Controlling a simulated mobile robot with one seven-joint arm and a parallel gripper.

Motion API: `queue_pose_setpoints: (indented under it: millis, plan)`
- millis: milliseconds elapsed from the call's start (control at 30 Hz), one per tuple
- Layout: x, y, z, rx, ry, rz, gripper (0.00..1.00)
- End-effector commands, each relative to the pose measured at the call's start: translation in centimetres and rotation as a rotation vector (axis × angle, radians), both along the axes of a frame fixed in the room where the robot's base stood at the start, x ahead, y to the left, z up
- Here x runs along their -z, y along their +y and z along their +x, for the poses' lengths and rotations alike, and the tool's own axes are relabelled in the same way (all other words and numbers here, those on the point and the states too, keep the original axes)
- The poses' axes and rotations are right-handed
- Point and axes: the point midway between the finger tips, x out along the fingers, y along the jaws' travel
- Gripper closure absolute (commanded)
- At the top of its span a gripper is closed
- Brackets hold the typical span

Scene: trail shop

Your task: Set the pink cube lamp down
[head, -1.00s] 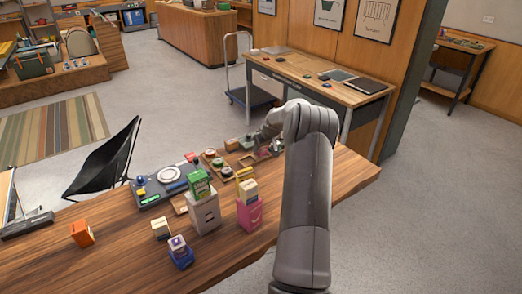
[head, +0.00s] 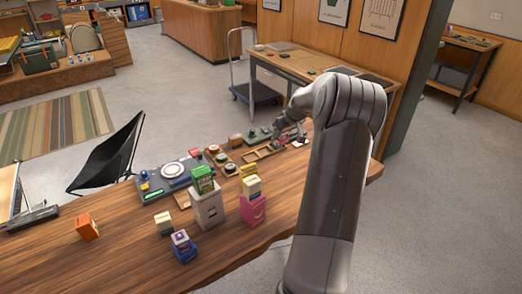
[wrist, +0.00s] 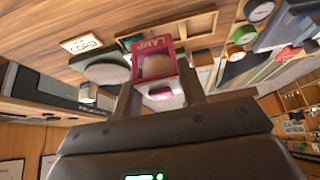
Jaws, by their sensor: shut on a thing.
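In the head view my gripper (head: 291,136) is at the far right part of the wooden table (head: 300,185), beside a wooden tray. The lamp is small there and mostly hidden by my gripper. I cannot tell whether it touches the table.
A divided wooden tray (head: 256,154) lies left of my gripper, with a green-based item (head: 258,136) behind it. A small lettered card (wrist: 82,43) lies near the lamp.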

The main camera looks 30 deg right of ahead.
Motion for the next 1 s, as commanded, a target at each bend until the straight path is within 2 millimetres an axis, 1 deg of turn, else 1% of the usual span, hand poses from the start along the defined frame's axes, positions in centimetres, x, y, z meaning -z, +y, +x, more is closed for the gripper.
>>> queue_pose_setpoints:
  millis: [33, 167, 500, 600, 733, 867, 1000]
  plan:
    - [-0.1, 0.9, 0.1, -0.001, 0.000, -0.002, 0.86]
    - [0.7, 2.5, 1.0, -0.002, 0.001, 0.000, 0.86]
    - [5.2, 6.6, 7.3, -0.002, 0.001, 0.000, 0.86]
    - [6.2, 7.5, 8.7, -0.001, 0.000, 0.000, 0.86]
    - [6.9, 8.1, 9.6, 0.000, 0.000, -0.001, 0.86]
    - [7.5, 8.2, 9.8, 0.002, 0.000, -0.001, 0.86]
    - [9.6, 8.2, 9.7, 0.003, 0.002, 0.001, 0.86]
